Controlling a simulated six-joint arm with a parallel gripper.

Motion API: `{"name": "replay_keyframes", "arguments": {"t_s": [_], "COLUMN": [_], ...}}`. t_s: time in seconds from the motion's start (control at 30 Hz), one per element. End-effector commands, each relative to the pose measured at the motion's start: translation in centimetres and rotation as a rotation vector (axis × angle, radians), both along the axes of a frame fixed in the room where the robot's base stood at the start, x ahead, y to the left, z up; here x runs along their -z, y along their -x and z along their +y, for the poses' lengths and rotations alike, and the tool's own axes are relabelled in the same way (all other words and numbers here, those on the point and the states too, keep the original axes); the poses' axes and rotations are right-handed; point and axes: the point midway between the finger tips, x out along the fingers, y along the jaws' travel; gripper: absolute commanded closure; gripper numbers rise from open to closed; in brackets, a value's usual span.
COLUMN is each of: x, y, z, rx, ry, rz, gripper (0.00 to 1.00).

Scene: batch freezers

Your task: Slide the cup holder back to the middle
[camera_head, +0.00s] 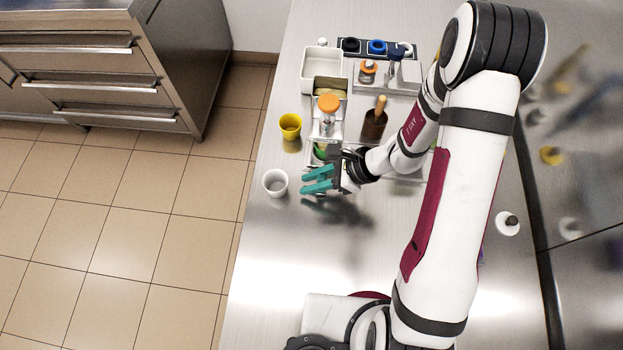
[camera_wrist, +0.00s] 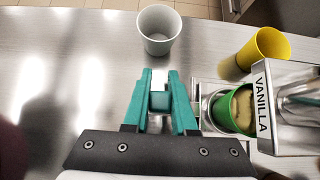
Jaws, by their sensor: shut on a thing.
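The cup holder (camera_wrist: 206,88) is a silvery metal piece around a green cup (camera_wrist: 236,108) under the front with the VANILLA label (camera_wrist: 262,103). In the head view, the green cup (camera_head: 320,149) shows only partly beside my gripper. My gripper (camera_head: 303,180), with teal fingers, is low over the counter just in front of the machine. In the wrist view, my gripper (camera_wrist: 158,77) is shut on a small pale piece, which looks like the cup holder's handle. Its join to the holder is hidden. The green cup stands right of the fingers and holds something pale yellow.
A white cup (camera_head: 275,183) stands just beyond my fingertips. A yellow cup (camera_head: 290,126) stands by the machine. The counter (camera_head: 265,270) is clear at the front left.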

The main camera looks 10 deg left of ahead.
Motion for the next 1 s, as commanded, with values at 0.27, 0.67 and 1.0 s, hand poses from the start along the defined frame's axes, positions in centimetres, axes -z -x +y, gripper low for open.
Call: {"name": "replay_keyframes", "arguments": {"t_s": [0.27,0.67,1.0], "x": [-0.1,-0.1,-0.1], "y": [0.0,0.0,-0.2], "z": [0.0,0.0,-3.6], "rx": [0.0,-0.001,0.008], "ry": [-0.001,-0.002,-0.004], "rz": [0.0,0.001,-0.001], "gripper": [1.0,1.0,1.0]}}
